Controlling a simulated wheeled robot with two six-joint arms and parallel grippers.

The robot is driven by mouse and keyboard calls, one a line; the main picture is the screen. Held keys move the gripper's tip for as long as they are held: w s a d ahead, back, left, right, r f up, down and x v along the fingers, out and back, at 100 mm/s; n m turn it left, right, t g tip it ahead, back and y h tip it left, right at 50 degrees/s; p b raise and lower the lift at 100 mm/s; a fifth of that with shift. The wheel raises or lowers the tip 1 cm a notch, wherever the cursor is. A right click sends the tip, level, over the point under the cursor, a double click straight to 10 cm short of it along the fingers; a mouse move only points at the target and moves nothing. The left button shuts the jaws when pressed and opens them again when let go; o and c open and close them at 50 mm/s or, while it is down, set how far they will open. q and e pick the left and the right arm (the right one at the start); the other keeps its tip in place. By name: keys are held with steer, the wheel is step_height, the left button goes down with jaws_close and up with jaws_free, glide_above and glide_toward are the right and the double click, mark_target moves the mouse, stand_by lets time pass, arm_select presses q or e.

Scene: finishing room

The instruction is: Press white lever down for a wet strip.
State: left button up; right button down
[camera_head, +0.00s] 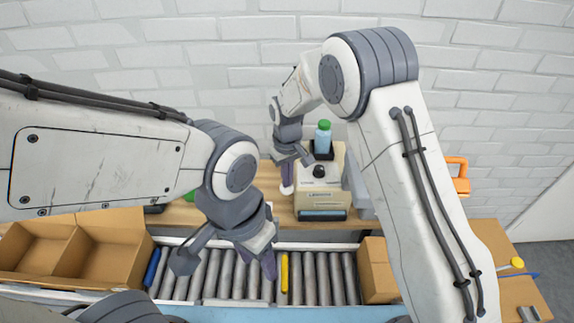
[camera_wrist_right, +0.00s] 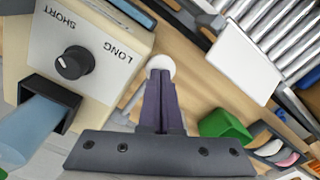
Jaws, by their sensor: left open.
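The beige tape dispenser (camera_head: 321,180) stands on the wooden bench, with a black dial marked SHORT and LONG (camera_wrist_right: 73,62) on top. The lever's white round knob (camera_head: 286,190) is at the dispenser's left side; in the right wrist view the knob (camera_wrist_right: 160,66) shows at my fingertips. My right gripper (camera_wrist_right: 160,78) is shut, its fingers together and pointing down at the knob. I cannot tell whether they touch it. My left gripper (camera_head: 227,264) is open and empty above the roller conveyor. No tape strip is clearly visible at the dispenser's front.
A bottle with a green cap (camera_head: 323,136) stands at the dispenser's back. The roller conveyor (camera_head: 310,277) runs in front, with a yellow piece (camera_head: 284,272) on it. Open cardboard boxes (camera_head: 95,252) are at the left, and a carton (camera_head: 377,270) is at the right. A green bin (camera_wrist_right: 226,127) is beside the lever.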

steer(key=shift+s+f, duration=0.15)
steer(key=shift+f, duration=0.3)
